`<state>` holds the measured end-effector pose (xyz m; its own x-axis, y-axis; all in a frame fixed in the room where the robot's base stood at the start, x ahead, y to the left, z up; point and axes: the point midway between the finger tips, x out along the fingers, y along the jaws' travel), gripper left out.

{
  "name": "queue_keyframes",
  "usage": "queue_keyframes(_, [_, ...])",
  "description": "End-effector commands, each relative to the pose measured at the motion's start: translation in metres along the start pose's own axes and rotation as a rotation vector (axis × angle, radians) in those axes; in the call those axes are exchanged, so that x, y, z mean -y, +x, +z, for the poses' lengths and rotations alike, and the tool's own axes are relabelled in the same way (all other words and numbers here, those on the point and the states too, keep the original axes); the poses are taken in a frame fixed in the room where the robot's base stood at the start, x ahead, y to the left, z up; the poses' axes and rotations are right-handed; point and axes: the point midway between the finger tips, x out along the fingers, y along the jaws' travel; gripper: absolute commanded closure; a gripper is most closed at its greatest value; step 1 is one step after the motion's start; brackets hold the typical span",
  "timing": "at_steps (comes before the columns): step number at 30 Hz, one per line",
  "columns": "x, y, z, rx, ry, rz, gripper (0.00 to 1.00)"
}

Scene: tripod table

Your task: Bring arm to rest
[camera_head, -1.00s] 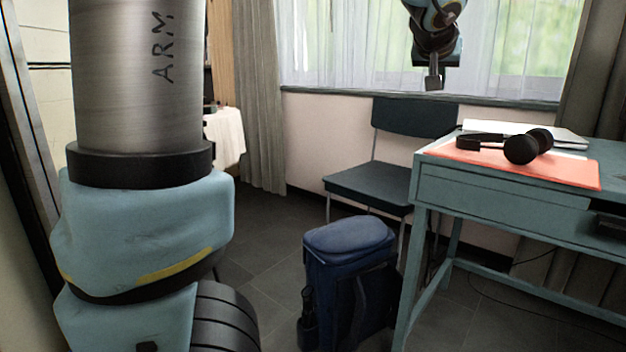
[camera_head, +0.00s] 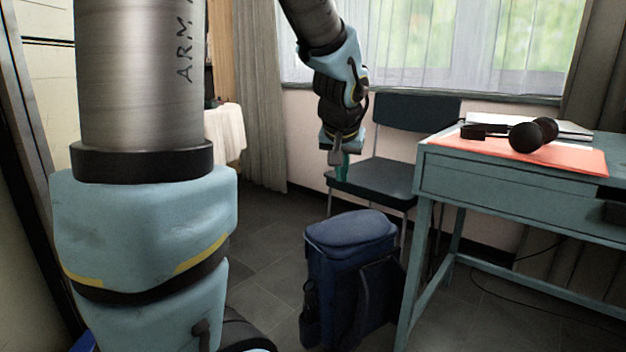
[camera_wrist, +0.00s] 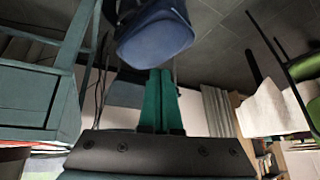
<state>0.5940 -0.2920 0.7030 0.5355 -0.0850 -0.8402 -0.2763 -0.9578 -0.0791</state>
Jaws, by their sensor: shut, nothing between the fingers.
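My gripper (camera_head: 338,170) hangs at the end of my arm in the upper middle of the head view, in front of the window wall and left of the dark chair. It points down and holds nothing. In the wrist view the two green fingers (camera_wrist: 160,100) lie side by side, shut with nothing between them. No other object is in contact with it. My arm's large blue and silver links fill the left of the head view.
A blue backpack (camera_head: 348,275) stands on the floor below my gripper. A dark chair (camera_head: 385,175) is behind it. A teal desk (camera_head: 510,185) with black headphones (camera_head: 534,134) on an orange folder (camera_head: 575,162) stands right. A white-covered table (camera_head: 228,130) is at the back left.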

Motion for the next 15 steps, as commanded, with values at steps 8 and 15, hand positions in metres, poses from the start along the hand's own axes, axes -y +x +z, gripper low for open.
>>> queue_keyframes(8, [0.058, 0.036, 0.127, 0.259, -0.106, -0.02, 1.0])
queue_keyframes(15, [0.072, 0.041, 0.194, 0.385, -0.172, -0.001, 1.0])
